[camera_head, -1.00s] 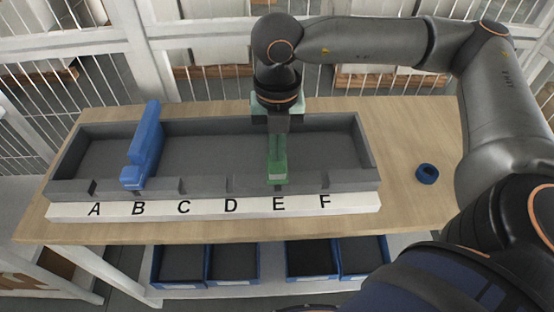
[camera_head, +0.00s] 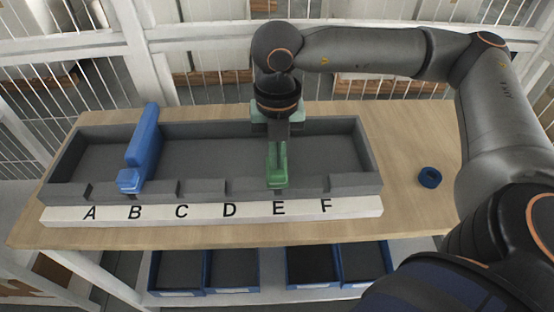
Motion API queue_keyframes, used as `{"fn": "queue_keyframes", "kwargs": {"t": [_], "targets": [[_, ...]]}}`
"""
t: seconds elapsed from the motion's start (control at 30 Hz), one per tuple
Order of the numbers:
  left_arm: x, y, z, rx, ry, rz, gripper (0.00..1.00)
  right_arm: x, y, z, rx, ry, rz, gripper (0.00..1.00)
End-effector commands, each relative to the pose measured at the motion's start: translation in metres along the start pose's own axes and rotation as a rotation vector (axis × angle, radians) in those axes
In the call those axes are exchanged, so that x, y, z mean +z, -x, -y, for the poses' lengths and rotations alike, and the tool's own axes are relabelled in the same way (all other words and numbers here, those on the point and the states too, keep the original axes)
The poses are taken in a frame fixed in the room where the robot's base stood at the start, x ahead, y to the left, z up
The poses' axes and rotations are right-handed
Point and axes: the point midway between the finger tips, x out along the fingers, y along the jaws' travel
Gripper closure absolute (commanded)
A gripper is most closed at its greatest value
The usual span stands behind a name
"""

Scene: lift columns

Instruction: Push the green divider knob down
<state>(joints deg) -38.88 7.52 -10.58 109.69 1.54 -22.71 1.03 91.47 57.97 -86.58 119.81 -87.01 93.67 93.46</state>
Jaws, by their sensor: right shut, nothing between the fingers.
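The green divider (camera_head: 278,178) stands in the grey tray (camera_head: 203,188) at the slot over letter E, its front end at the tray's front wall. A paler green part shows behind my right gripper at the tray's back wall. My right gripper (camera_head: 279,143) points down over the green divider and is shut with nothing in it. It hides the divider's middle and whatever knob is there; I cannot tell whether the fingertips touch it. My left gripper is not in view.
A blue divider (camera_head: 143,147) stands in the tray over letter B. A white strip (camera_head: 203,212) carries letters A to F. A blue ring (camera_head: 430,177) lies on the wooden table (camera_head: 405,140) to the right. Blue bins (camera_head: 232,267) sit on a shelf below.

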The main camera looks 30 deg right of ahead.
Motion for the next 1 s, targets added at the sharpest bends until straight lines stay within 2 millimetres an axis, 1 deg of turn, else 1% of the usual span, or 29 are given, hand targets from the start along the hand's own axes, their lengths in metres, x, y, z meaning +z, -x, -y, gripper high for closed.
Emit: {"fn": "queue_keyframes", "kwargs": {"t": [0.03,0.1,0.7,0.83,1.0], "targets": [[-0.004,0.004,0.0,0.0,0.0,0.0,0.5,0.0,0.007,0.0,0.0,0.0,0.0,1.0],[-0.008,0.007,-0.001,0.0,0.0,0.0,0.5,0.0,0.015,0.0,0.0,0.0,0.0,1.0],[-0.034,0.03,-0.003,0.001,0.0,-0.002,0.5,0.0,0.075,0.0,0.001,0.0,0.0,1.0],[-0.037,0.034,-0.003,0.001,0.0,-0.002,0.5,0.0,0.084,0.0,0.0,0.0,-0.001,1.0],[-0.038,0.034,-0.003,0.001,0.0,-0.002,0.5,0.0,0.087,0.0,0.0,0.0,-0.001,1.0]]}}
